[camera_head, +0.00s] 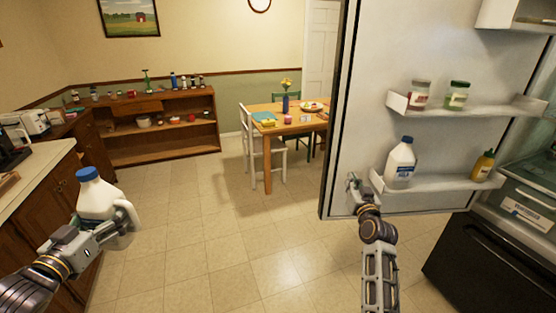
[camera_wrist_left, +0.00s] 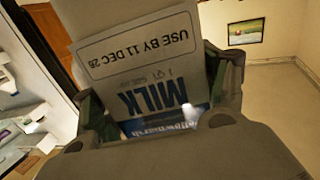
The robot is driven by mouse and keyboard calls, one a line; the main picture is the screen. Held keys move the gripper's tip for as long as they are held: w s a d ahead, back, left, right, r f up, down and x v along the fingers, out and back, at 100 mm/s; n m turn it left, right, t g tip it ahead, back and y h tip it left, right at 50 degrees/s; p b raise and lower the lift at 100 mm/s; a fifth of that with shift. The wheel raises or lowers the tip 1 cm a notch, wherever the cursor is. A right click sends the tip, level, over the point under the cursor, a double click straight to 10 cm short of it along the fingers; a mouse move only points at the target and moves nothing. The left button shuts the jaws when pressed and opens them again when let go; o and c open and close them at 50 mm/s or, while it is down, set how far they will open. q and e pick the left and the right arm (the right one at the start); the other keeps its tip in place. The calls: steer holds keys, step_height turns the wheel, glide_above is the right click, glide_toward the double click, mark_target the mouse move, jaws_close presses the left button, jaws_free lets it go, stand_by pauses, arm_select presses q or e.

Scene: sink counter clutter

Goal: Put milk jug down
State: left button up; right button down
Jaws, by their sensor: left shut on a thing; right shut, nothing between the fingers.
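A white milk jug (camera_head: 97,197) with a blue cap is in my left gripper (camera_head: 108,228), upright at the left of the head view. The gripper is shut on the jug, with the fingers around its body. In the left wrist view the jug's label (camera_wrist_left: 150,75), reading MILK, fills the space between the fingers. The jug is in the air beside the left counter, apart from it. My right gripper (camera_head: 354,185) is shut and empty at the lower edge of the open fridge door (camera_head: 390,50); I cannot tell whether it touches the door.
A second milk jug (camera_head: 401,165) stands on the fridge door's lower shelf (camera_head: 435,185) beside a yellow bottle (camera_head: 483,165). Jars stand on the shelf above. The left counter (camera_head: 38,170) has bare surface near its front edge. A set table (camera_head: 268,125) and a wooden cabinet (camera_head: 155,155) stand farther back. The middle floor is clear.

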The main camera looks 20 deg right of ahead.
mark_target(336, 158)
arm_select(q)
steer(key=shift+a+r, duration=0.2)
steer(key=shift+d, duration=0.25)
arm_select(e)
steer(key=shift+w+a+f+n, duration=0.1)
steer(key=shift+a+f+n, duration=0.15)
steer(key=shift+n, duration=0.55)
arm_select(q)
steer(key=shift+a, duration=0.15)
arm_select(e)
steer(key=shift+a, duration=0.1)
steer(key=shift+w+r, duration=0.1)
steer(key=shift+w, duration=0.1)
arm_select(q)
steer(key=shift+r+p, duration=0.6)
steer(key=shift+r, duration=0.05)
arm_select(e)
steer(key=shift+x, duration=6.8)
steer(key=shift+w, duration=0.1)
